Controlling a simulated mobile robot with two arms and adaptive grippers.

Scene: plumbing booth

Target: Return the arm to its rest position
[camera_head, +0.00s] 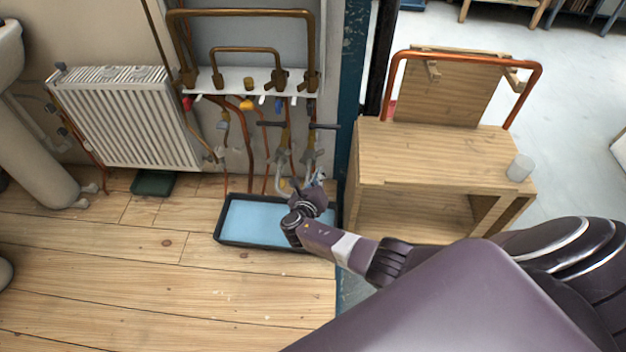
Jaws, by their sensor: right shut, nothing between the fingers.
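My right arm reaches in from the lower right across the picture. My right gripper (318,180) is shut and empty, up close to the pipes and valves under the white manifold board. It is above the rear right part of a blue tray (250,218) on the floor. I cannot tell whether the fingertips touch a valve or pipe. The arm's wrist hides the right end of the tray. My left gripper does not show.
A wooden bench (430,155) with a bent copper pipe (465,57) and a grey cup (519,168) stands right of the blue post. A white radiator (125,120) hangs at left, beside a white pedestal basin (35,160).

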